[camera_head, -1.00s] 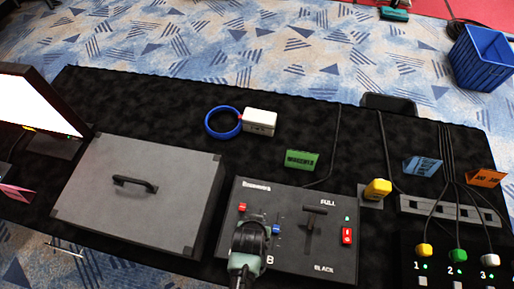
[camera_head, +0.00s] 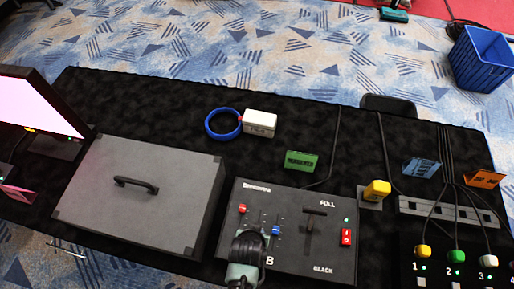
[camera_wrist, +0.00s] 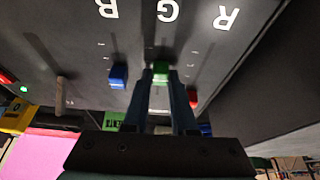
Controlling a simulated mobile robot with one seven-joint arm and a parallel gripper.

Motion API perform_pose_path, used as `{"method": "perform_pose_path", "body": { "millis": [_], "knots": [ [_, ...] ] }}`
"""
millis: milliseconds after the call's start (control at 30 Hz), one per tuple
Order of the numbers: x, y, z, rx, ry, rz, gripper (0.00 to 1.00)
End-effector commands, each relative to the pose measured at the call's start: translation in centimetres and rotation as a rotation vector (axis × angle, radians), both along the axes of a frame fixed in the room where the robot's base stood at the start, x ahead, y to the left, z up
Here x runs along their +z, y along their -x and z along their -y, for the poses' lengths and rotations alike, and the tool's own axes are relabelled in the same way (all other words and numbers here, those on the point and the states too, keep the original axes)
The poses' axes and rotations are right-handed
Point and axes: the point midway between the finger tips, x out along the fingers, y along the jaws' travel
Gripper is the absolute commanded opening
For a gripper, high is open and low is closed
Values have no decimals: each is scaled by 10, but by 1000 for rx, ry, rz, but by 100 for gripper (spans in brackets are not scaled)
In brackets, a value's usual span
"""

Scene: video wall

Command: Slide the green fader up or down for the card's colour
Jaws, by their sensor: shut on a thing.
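The fader panel (camera_head: 330,240) is a dark box on the black table. In the head view my gripper (camera_head: 247,246) is over its front left part and hides the green fader. In the wrist view the green fader cap (camera_wrist: 161,72) sits between the fingertips of my gripper (camera_wrist: 161,82), which are shut on it. The blue fader (camera_wrist: 118,76) is to its left and the red fader (camera_wrist: 192,97) to its right, lower in that picture. A pink card (camera_head: 15,194) stands at the left edge. The screen (camera_head: 38,98) shows pale pink.
A grey case (camera_head: 140,195) lies left of the panel. A green card (camera_head: 301,160), a yellow item (camera_head: 376,190), a blue card (camera_head: 421,167) and an orange card (camera_head: 485,179) stand behind and to the right. A larger pink surface (camera_wrist: 45,155) shows in the wrist view.

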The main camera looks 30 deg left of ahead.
Motion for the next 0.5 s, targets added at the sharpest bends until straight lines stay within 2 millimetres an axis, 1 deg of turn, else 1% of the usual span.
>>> {"method": "perform_pose_path", "body": {
  "millis": [33, 100, 200, 500],
  "knots": [
    [2, 12, 4, 0, 3, -7, 0],
    [1, 21, 6, 0, 3, -8, 0],
    [1, 28, 8, 0, 3, -6, 0],
    [-1, 30, 9, 0, 3, -8, 0]
  ]
}}
